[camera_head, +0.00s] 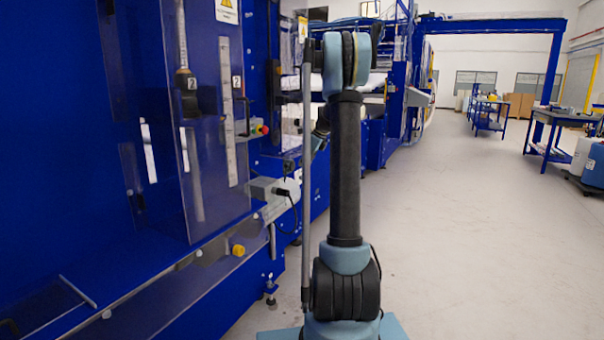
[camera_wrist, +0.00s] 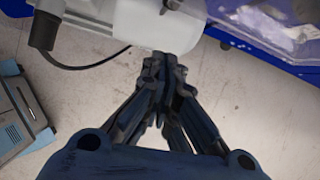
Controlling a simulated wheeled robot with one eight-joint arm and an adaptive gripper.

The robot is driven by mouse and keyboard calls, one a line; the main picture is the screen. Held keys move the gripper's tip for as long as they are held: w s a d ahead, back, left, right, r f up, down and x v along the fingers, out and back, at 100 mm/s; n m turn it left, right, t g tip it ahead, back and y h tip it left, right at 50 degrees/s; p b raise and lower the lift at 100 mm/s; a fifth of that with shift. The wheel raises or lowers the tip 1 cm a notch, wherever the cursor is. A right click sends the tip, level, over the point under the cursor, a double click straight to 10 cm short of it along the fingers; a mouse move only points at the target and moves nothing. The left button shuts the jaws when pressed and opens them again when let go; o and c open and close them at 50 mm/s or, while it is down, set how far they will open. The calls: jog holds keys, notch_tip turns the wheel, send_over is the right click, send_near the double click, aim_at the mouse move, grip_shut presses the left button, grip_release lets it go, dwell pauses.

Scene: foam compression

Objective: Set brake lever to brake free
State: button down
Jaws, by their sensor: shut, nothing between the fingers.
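My gripper (camera_wrist: 168,68) is shut and empty in the wrist view, its dark fingertips together at the edge of a light grey motor housing (camera_wrist: 120,22). I cannot tell whether they touch it. A black plug with a cable (camera_wrist: 44,32) sits at the housing's left end. In the head view the grey housing (camera_head: 262,189) sticks out from the blue machine, with a dark cable at its right. My arm partly covers that area. I cannot make out the brake lever for certain in either view; it may be hidden by the fingers.
The blue machine (camera_head: 60,150) fills the left, with a clear guard panel, a yellow knob (camera_head: 238,250) and a red-yellow switch (camera_head: 262,130). A blue frame with pale pieces (camera_wrist: 265,25) is at upper right in the wrist view. Open floor (camera_head: 470,240) lies right.

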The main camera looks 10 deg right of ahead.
jog(key=shift+w+a+r+v, duration=0.1)
jog(key=shift+w+a+v, duration=0.05)
jog(key=shift+v, duration=0.95)
jog(key=shift+w+a+r+v, duration=0.1)
jog(key=shift+w+a+v, duration=0.05)
jog(key=shift+v, duration=0.9)
jog(key=s+a+n+h, duration=0.15)
jog(key=s+n, duration=0.25)
jog(key=s, duration=0.6)
jog(key=s+a+n+g, duration=0.1)
jog(key=s+a+n, duration=0.25)
jog(key=s, duration=0.65)
jog(key=s+a+n, duration=0.1)
jog(key=s+n, duration=0.4)
jog(key=s, duration=0.5)
jog(key=s+f+n+h, duration=0.1)
jog(key=s+f+n, duration=0.5)
jog(key=s, duration=0.6)
jog(key=s+f+n+h, duration=0.1)
jog(key=s+f+n, duration=0.5)
jog(key=s+f, duration=0.4)
jog(key=s, duration=0.2)
jog(key=shift+s+f+g, duration=0.2)
jog(key=shift+s+g, duration=0.1)
jog(key=shift+a, duration=0.15)
